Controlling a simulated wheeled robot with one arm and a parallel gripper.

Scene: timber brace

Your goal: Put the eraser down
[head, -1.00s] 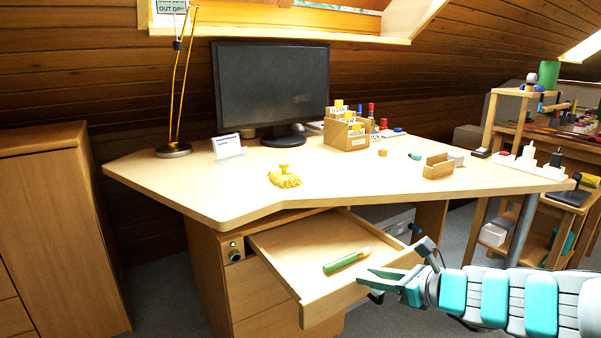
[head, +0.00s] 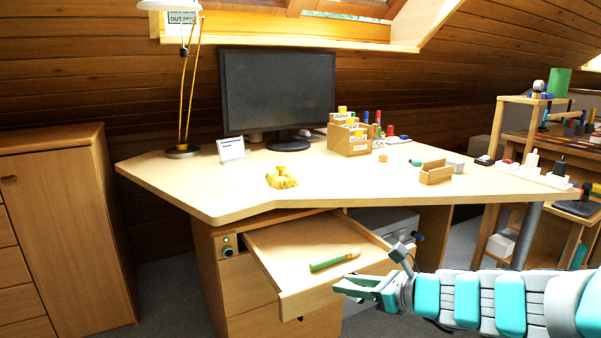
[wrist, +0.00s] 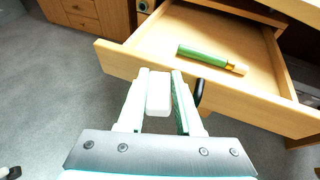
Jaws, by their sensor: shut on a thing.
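The eraser (wrist: 159,93) is a small white block held between the two fingers of my gripper (wrist: 160,98) in the wrist view. My gripper also shows in the head view (head: 347,287), by the front of the open drawer (head: 300,301). In the wrist view the fingers and eraser appear just short of the drawer's front panel, over the grey floor.
A green marker-like stick (head: 334,260) lies in the otherwise bare drawer. The desk (head: 350,185) above carries a monitor (head: 277,90), a yellow object (head: 281,177), a card organiser (head: 349,138) and a small wooden box (head: 435,173). The desk's front left is clear.

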